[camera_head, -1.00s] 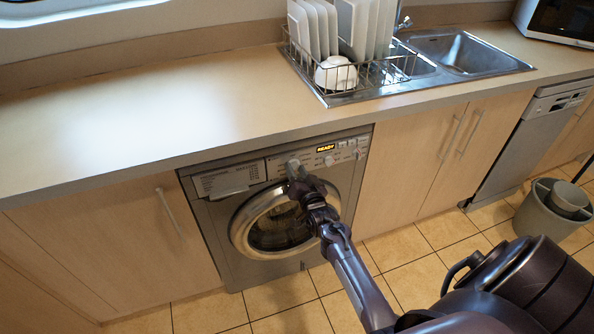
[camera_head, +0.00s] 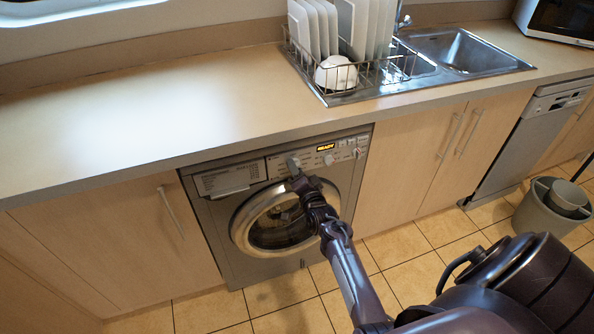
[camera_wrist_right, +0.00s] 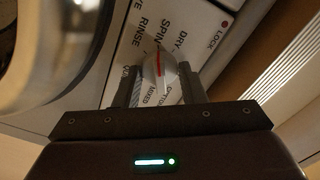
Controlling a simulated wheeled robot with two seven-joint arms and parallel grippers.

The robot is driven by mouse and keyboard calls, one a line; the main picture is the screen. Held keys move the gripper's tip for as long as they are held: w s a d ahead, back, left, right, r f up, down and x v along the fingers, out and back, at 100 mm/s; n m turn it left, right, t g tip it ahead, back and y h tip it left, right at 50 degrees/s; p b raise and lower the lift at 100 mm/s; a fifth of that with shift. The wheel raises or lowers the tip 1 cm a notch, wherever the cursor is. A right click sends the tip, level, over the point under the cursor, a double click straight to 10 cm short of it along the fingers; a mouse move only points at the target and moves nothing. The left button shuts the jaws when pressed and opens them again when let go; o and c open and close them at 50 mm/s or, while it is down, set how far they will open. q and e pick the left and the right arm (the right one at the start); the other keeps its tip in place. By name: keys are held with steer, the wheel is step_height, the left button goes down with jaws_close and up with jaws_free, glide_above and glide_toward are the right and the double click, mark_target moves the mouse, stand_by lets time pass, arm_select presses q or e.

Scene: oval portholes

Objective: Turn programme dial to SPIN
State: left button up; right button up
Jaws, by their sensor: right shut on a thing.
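The washing machine's programme dial (camera_head: 293,163) is on the upper front panel, left of the lit READY display (camera_head: 326,147). In the wrist view the silver dial (camera_wrist_right: 160,72) sits between the two fingers of my right gripper (camera_wrist_right: 160,88), which is shut on it. A red pointer line on the dial points up toward the word SPIN (camera_wrist_right: 166,30). RINSE and DRY are printed on either side of SPIN. In the head view my right gripper (camera_head: 296,178) covers part of the panel below the dial. My left gripper is not in view.
The round washer door (camera_head: 240,232) is just below the panel. A second knob (camera_head: 328,160) is to the right of the dial. The counter edge (camera_head: 270,143) runs above. A dish rack (camera_head: 310,75) and sink stand on the counter; a bin (camera_head: 530,218) is on the floor.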

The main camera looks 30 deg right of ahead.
steer(key=o, duration=1)
steer(key=v, duration=0.7)
steer(key=shift+s+a, duration=0.15)
steer(key=shift+s, duration=0.2)
